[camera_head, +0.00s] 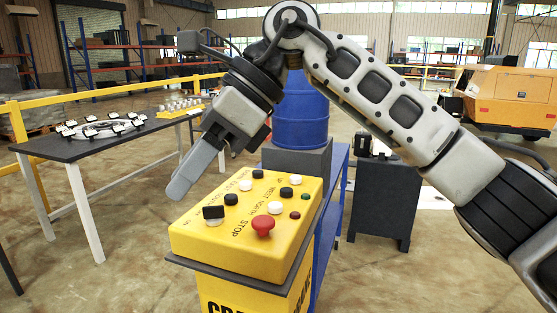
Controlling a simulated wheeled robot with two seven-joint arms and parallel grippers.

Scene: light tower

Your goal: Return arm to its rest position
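My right arm comes in from the right and bends down in the middle of the view. Its gripper (181,188) hangs above and to the left of a yellow control box (190,238), with a gap of air between them. The fingers point down and left, seen from the side as one grey block, so I cannot tell whether they are open or shut. Nothing shows held at the tip. The box carries black and white buttons and a red stop button (263,226). My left gripper is not in view.
A dark table (75,151) with a ring of small parts stands at left, before a yellow railing (70,97). A blue drum (300,112) on a grey block stands behind the control box. A dark cabinet (381,200) stands right of it.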

